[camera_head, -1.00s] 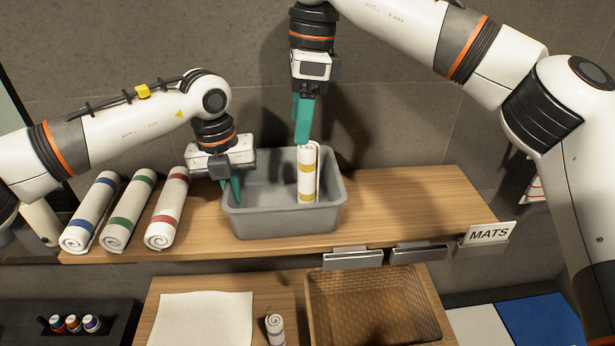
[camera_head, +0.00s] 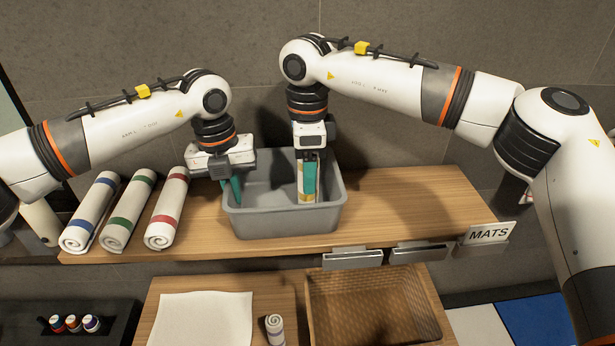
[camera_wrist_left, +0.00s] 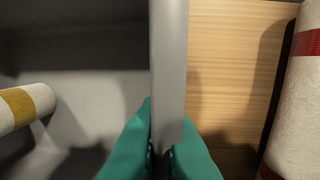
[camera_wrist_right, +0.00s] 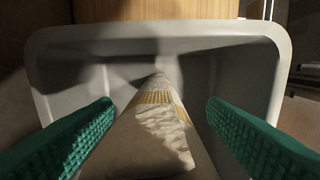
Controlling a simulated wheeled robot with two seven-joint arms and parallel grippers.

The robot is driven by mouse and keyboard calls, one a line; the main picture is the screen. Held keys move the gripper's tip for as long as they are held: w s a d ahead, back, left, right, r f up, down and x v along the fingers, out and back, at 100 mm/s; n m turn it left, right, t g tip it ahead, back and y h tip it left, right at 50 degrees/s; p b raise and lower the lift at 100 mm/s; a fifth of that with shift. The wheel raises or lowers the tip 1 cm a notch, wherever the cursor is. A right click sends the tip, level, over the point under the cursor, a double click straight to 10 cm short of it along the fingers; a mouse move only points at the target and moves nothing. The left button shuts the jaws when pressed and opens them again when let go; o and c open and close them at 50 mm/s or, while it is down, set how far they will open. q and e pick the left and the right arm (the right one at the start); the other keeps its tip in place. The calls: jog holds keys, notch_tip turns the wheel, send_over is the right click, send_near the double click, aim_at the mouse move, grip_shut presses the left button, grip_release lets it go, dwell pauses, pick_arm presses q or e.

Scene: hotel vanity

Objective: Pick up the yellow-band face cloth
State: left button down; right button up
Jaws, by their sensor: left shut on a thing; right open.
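The white rolled face cloth with a yellow band (camera_wrist_right: 152,130) stands upright in the grey bin (camera_head: 275,222). In the head view it is mostly hidden behind my right gripper (camera_head: 308,182). In the right wrist view my right gripper's green fingers (camera_wrist_right: 160,135) are open, one on each side of the cloth, with gaps between. The cloth's yellow band also shows at the left of the left wrist view (camera_wrist_left: 18,107). My left gripper (camera_head: 234,190) is shut on the bin's left wall (camera_wrist_left: 168,70).
Rolled towels with blue (camera_head: 91,212), green (camera_head: 130,208) and red (camera_head: 168,208) bands lie left of the bin on the wooden shelf (camera_head: 410,200). Below are a wicker basket (camera_head: 345,318), a white cloth (camera_head: 205,318) and a small roll (camera_head: 275,330). The shelf right of the bin is clear.

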jog(key=shift+f, duration=0.7)
jog(key=shift+c, duration=0.6)
jog(key=c, duration=0.9)
jog(key=shift+r, duration=0.1)
jog(key=shift+c, duration=0.2)
notch_tip(320, 180, up, 14)
jog(key=shift+r, duration=0.1)
jog(key=s, duration=1.6)
